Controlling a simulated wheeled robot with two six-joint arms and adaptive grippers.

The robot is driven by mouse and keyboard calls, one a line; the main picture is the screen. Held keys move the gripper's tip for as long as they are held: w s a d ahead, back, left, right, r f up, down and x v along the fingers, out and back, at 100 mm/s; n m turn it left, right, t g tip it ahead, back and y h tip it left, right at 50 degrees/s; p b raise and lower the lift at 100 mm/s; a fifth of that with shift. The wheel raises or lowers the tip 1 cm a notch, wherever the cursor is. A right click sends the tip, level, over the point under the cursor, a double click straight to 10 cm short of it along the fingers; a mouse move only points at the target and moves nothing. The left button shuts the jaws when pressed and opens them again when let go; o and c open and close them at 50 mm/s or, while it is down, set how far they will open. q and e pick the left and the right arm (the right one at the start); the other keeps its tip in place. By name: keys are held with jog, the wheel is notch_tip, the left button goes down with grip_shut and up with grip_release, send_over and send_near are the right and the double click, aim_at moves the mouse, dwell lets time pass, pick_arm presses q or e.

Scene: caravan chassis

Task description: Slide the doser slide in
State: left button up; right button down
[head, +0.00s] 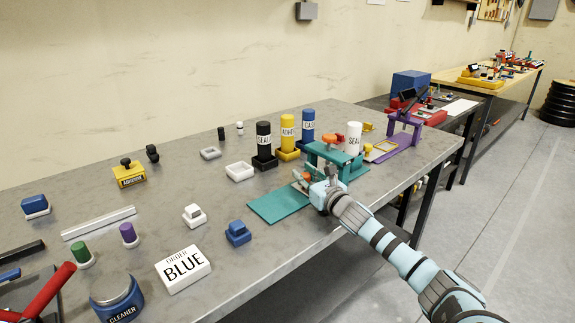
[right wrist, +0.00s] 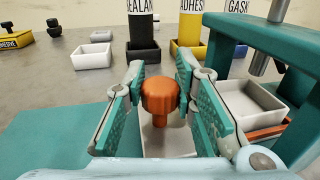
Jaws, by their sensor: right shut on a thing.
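The teal doser frame (head: 340,160) stands near the front edge of the table, with a flat teal plate (head: 280,203) to its left. My right gripper (head: 312,187) is at the frame's left side. In the right wrist view its fingers (right wrist: 160,98) are closed around an orange knob (right wrist: 160,92), which I take as the doser slide's knob. A pale surface shows below the knob. A white tray (right wrist: 250,103) sits on an orange part (right wrist: 262,135) under the teal frame. How far the slide is in is hard to tell. My left gripper is not in view.
Black (head: 264,145), yellow (head: 288,137) and blue (head: 308,128) labelled bottles stand behind the frame. A white bottle (head: 354,139) and a purple stand (head: 403,129) are to its right. A blue block (head: 238,233) and the order sign (head: 183,268) lie to the left.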

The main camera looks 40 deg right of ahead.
jog(key=shift+d+r, duration=0.2)
jog(key=shift+d, duration=0.1)
jog(key=c, duration=1.7)
grip_release()
jog(key=o, duration=0.4)
jog(key=shift+d+f, duration=0.1)
jog(key=shift+c, duration=0.2)
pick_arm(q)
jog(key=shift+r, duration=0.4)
pick_arm(e)
jog(key=shift+o, duration=0.2)
jog(key=shift+d+f, duration=0.1)
notch_tip(320, 180, up, 10)
jog(key=shift+r, duration=0.1)
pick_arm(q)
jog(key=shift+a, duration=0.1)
